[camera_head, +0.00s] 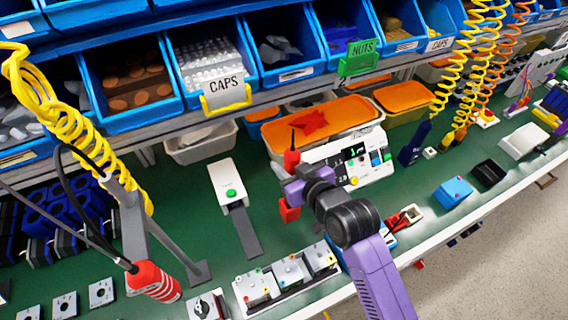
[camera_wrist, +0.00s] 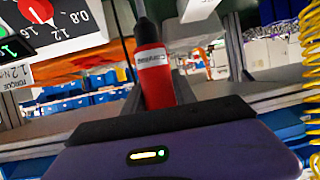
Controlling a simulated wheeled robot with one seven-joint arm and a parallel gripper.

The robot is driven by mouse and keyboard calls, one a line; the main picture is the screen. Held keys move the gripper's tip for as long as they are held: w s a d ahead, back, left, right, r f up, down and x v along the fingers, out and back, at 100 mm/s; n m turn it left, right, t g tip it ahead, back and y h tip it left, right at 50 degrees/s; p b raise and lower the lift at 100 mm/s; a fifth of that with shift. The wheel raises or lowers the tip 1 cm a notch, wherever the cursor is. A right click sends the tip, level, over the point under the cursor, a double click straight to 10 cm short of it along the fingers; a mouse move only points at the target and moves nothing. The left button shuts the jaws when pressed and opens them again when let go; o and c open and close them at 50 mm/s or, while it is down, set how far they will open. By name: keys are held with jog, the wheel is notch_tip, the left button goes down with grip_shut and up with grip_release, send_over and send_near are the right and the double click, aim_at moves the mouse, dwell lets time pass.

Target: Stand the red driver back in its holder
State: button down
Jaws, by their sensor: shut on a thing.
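My gripper (camera_head: 291,188) is shut on the red driver (camera_head: 291,160), above the green bench and in front of the torque panel. The driver stands roughly upright, its thin dark end pointing up. In the wrist view the red driver (camera_wrist: 153,75) shows a white label band and a dark upper part, just beyond my purple gripper body (camera_wrist: 180,150). I cannot make out the holder for certain.
A white torque panel (camera_head: 352,160) stands close behind my gripper. A white box with a green button (camera_head: 230,185) is to the left. Another red tool (camera_head: 152,281) hangs on a cable at front left. A dark blue driver (camera_head: 414,145) is to the right. Green bench is bare at left centre.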

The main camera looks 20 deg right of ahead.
jog(key=shift+w, duration=0.15)
notch_tip(320, 180, down, 10)
jog(key=b, duration=0.8)
jog(key=shift+f+b, duration=0.35)
jog(key=shift+f, duration=0.1)
dwell(0.9)
jog(key=c, duration=0.9)
grip_release()
jog(key=shift+f, duration=0.15)
jog(key=shift+b+v, duration=0.3)
jog(key=shift+v, duration=3.7)
